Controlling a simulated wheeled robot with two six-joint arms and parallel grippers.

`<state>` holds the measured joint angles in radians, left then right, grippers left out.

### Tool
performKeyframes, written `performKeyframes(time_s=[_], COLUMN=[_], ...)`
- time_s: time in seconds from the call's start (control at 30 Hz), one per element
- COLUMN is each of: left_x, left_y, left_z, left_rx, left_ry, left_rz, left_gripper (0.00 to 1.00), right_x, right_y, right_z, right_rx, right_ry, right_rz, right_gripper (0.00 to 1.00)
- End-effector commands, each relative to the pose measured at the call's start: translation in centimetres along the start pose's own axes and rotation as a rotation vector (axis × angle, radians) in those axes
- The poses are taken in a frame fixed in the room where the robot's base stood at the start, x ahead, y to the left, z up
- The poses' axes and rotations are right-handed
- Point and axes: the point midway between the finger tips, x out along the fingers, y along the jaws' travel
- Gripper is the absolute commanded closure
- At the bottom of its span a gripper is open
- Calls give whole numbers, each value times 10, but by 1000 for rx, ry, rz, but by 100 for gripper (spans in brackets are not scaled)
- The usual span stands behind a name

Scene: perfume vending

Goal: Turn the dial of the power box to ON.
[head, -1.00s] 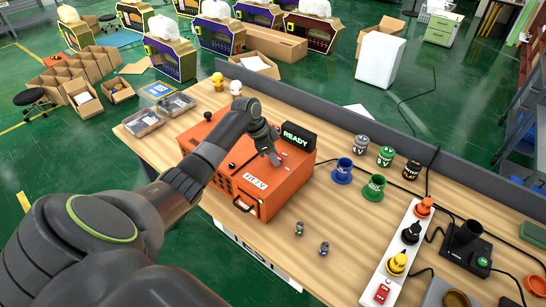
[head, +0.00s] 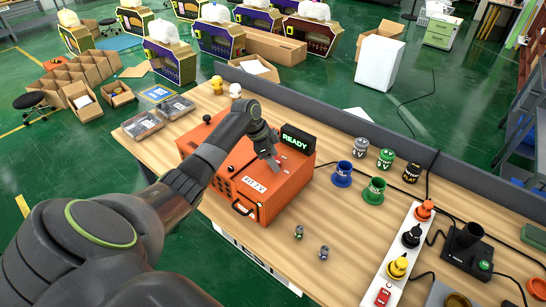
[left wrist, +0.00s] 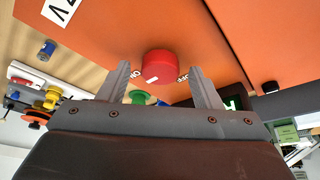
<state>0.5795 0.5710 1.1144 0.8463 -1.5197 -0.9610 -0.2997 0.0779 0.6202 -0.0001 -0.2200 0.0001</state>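The orange power box (head: 225,187) stands on the wooden table, with a lit sign reading READY at its back right. In the left wrist view the orange panel (left wrist: 215,30) carries a round red dial (left wrist: 158,67) with a white mark and small lettering beside it. My left gripper (head: 275,160) is low over the right part of the box top. In the left wrist view my left gripper (left wrist: 160,75) is open, one finger on each side of the dial, with gaps between. My right gripper is not in view.
Blue (head: 342,174) and green (head: 374,191) holders, several small canisters and a white power strip (head: 398,262) with plugs lie right of the box. A grey barrier (head: 330,125) runs along the table's back edge.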

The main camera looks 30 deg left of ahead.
Motion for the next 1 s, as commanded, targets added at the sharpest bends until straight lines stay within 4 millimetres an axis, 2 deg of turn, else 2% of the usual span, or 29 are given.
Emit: performKeyframes(time_s=[0.2,0.37,0.47,0.8,1.0], left_x=[-2,-19,-38,-121,-157], left_y=[-1,-2,-2,-2,-1], left_z=[0,1,2,1,0], left_rx=[0,1,2,3,1], left_ry=[0,0,-1,-2,-1], left_rz=[-2,-5,-7,-7,-4], left_gripper=[41,41,41,41,41], right_x=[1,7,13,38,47], right_y=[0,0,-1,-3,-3], right_z=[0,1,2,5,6], right_rx=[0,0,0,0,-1], right_ry=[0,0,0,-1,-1], right_rz=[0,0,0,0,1], right_gripper=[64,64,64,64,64])
